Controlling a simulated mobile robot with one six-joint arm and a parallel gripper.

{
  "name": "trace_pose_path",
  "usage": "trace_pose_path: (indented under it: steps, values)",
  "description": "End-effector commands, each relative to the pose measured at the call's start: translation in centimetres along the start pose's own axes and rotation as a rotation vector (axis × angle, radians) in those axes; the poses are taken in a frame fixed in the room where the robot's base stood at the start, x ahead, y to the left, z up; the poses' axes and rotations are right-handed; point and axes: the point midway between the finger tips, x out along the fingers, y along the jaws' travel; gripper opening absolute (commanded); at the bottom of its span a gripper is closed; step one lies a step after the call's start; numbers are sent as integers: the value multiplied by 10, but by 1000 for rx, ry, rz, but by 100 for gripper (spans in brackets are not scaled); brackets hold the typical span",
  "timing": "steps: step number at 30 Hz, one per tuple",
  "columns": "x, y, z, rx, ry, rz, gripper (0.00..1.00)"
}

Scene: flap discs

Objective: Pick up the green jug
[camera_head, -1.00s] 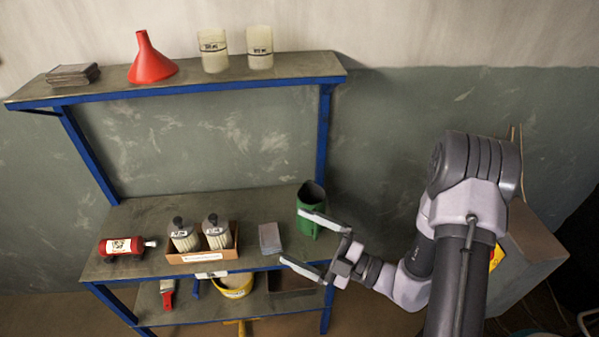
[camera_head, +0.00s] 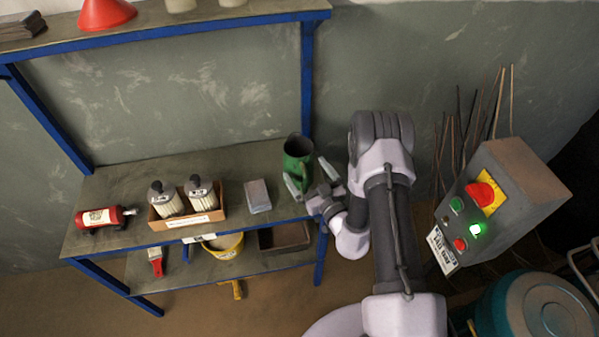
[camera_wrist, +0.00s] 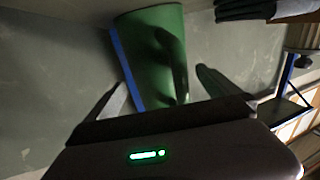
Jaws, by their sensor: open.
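The green jug (camera_head: 297,152) stands upright on the right end of the middle shelf in the head view. Its dark open top faces up. My gripper (camera_head: 309,178) is open at the jug's front right side, its two fingers pointing toward the jug. The fingertips of my gripper (camera_wrist: 160,82) lie either side of the jug's near part in that picture. I cannot tell whether they touch it.
A blue post (camera_head: 306,95) rises behind the jug. A control box (camera_head: 500,205) stands right of my arm.

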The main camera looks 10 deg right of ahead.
Motion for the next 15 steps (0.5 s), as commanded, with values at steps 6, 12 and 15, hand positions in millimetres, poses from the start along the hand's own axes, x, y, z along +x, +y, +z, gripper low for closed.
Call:
trace_pose_path:
  steps: [6, 12, 15]
  values:
    - [29, 0, 1, 0, 0, 0, 100]
    - [29, 0, 0, 0, -1, 1, 96]
    - [29, 0, 0, 0, -1, 0, 76]
